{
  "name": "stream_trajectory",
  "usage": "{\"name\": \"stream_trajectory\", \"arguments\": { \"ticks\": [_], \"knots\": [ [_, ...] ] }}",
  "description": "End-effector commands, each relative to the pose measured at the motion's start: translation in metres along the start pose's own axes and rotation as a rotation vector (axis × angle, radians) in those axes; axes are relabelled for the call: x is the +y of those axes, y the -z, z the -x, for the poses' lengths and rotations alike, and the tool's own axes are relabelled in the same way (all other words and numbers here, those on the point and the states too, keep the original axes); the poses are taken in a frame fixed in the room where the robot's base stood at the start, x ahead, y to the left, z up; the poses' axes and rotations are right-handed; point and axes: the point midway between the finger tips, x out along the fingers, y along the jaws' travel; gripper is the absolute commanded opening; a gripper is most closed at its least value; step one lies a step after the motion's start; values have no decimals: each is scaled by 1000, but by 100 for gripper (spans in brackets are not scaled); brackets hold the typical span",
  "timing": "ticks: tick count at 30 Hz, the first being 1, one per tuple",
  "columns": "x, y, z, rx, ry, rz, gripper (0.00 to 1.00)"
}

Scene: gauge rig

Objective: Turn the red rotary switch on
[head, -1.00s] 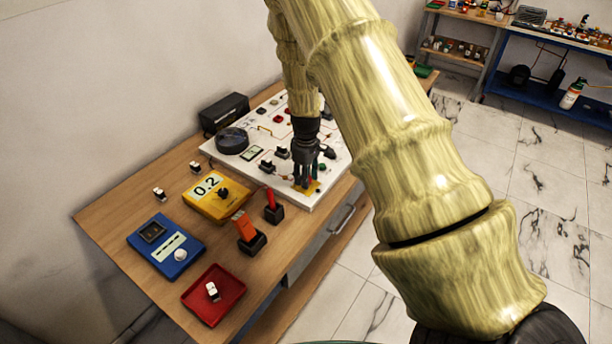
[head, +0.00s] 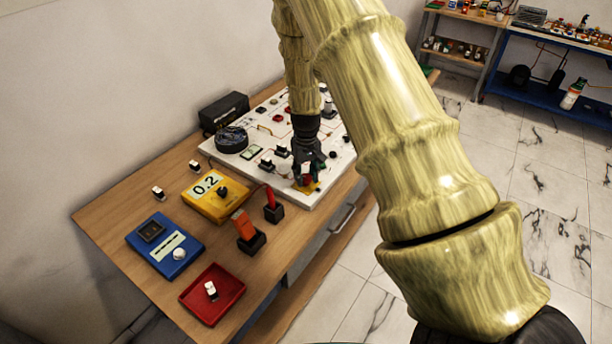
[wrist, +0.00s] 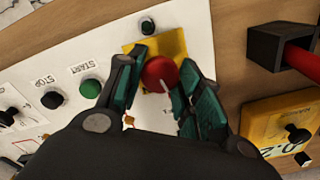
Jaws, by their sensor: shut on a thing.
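The red rotary switch (wrist: 160,74) is a round red knob with a pale pointer line, set on a yellow plate (wrist: 176,43) on the white panel. In the wrist view it sits between the two teal-padded fingers of my gripper (wrist: 163,92), which are closed around it. In the head view my gripper (head: 307,175) is at the panel's near corner, over the yellow plate (head: 309,187). The fingers hide most of the knob there.
A green START button (wrist: 91,88) and a black STOP button (wrist: 52,100) lie left of the switch in the wrist view. A yellow meter (head: 216,196), blue device (head: 165,246), red tray (head: 236,291) and black holder (head: 251,242) stand on the wooden table (head: 120,207).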

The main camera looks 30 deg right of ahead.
Motion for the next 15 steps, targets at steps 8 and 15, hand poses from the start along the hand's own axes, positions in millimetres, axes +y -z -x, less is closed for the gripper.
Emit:
{"name": "stream_trajectory", "arguments": {
  "ticks": [8,15],
  "knots": [
    [1,2,1,5,-1,-261,12],
    [1,2,2,5,0,-489,12]
  ]
}}
